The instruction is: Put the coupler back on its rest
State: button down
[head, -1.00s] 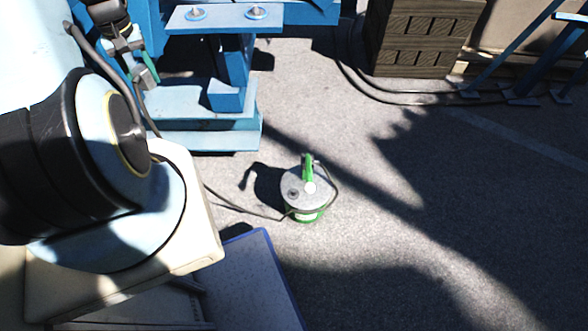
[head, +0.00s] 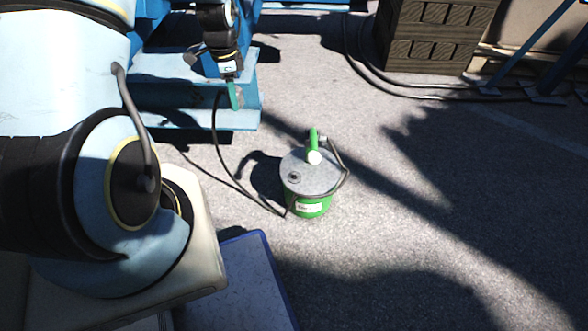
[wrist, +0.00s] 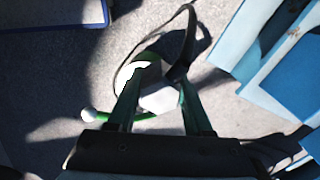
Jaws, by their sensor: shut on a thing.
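My gripper (head: 235,95) hangs in front of the blue stand, up and left of the green pail (head: 312,206), with its green-tinted fingers down. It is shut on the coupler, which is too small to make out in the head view. In the wrist view, a pale piece (wrist: 160,98) between the fingers seems to be the coupler, though it blends with the bright pail lid behind. A dark hose (head: 218,145) runs from my gripper down to the ground by the pail. The pail's grey lid carries a green upright, a white knob and a dark ring. I cannot tell which part is the rest.
The blue stand (head: 190,118) is close behind my gripper. A blue-edged panel (head: 235,280) lies at the lower left. Stacked dark crates (head: 430,35) and black cables (head: 400,92) are at the back right. The pavement right of the pail is clear.

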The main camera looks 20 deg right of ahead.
jog(key=s+d+f+m+b, duration=0.2)
jog(key=d+f+m+b, duration=0.25)
jog(key=f, duration=0.25)
jog(key=s+d+f+m+b, duration=0.2)
jog(key=d+f+m+b, duration=0.1)
jog(key=f+b, duration=0.25)
jog(key=m+b, duration=0.8)
jog(key=b, duration=0.5)
send_over(294, 173)
jog(key=shift+w+f, duration=0.1)
jog(key=shift+f, duration=9.2)
jog(key=shift+c, duration=1.1)
grip_release()
jog(key=shift+r, duration=0.1)
